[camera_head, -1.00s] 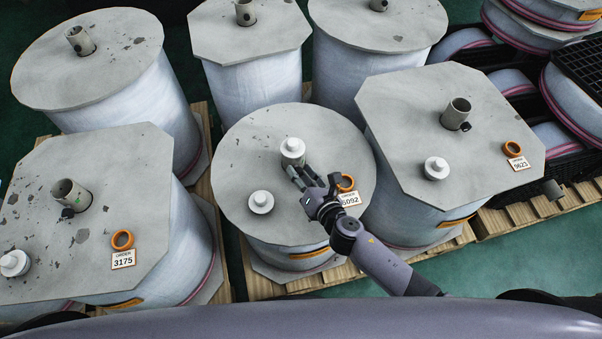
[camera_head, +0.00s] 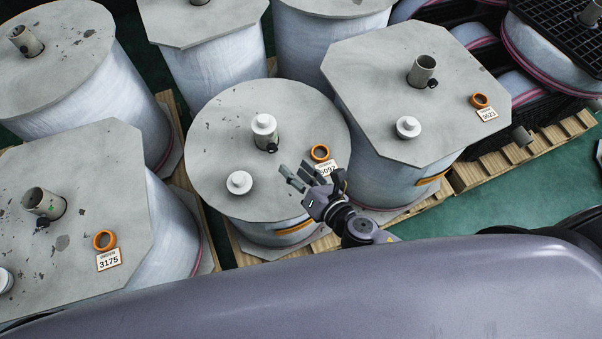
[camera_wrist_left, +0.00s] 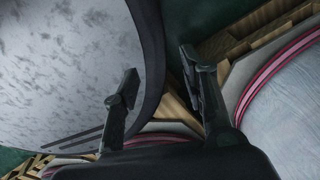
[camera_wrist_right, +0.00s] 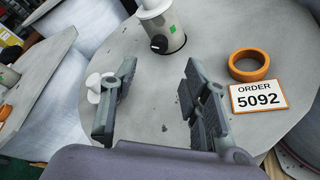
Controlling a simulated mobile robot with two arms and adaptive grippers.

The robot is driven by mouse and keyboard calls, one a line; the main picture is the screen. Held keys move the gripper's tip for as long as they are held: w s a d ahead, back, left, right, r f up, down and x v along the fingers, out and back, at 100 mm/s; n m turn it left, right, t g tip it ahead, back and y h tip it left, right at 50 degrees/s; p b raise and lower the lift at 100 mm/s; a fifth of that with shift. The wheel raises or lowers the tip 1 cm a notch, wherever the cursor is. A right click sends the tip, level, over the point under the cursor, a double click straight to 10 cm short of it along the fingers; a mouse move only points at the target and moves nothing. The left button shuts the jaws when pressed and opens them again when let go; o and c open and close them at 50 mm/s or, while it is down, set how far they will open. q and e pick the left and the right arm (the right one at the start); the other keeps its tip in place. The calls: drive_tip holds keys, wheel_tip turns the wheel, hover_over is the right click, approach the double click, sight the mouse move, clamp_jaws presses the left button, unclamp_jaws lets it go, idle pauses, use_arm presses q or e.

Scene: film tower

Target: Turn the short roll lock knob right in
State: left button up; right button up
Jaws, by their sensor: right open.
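The short roll (camera_head: 215,150) stands in the middle with an order 5092 tag. A white plug (camera_head: 264,124) sits in the top of its grey core tube (camera_head: 266,140). The black lock knob (camera_head: 271,147) is low on the tube's side; it also shows in the right wrist view (camera_wrist_right: 158,44). My right gripper (camera_head: 294,176) is open and empty, near the roll's front edge, apart from the knob. In the right wrist view the knob is beyond and between the fingertips (camera_wrist_right: 159,68). My left gripper (camera_wrist_left: 158,65) is open and empty beside a large roll.
A loose white plug (camera_head: 239,182) and an orange ring (camera_head: 320,153) lie on the short roll's top. Taller rolls stand close around, one with order tag 3175 (camera_head: 109,259). Black pallets (camera_head: 565,40) are at the back right. Green floor shows at right.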

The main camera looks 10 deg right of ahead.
drive_tip(key=shift+v, duration=0.85)
drive_tip(key=shift+c, duration=0.2)
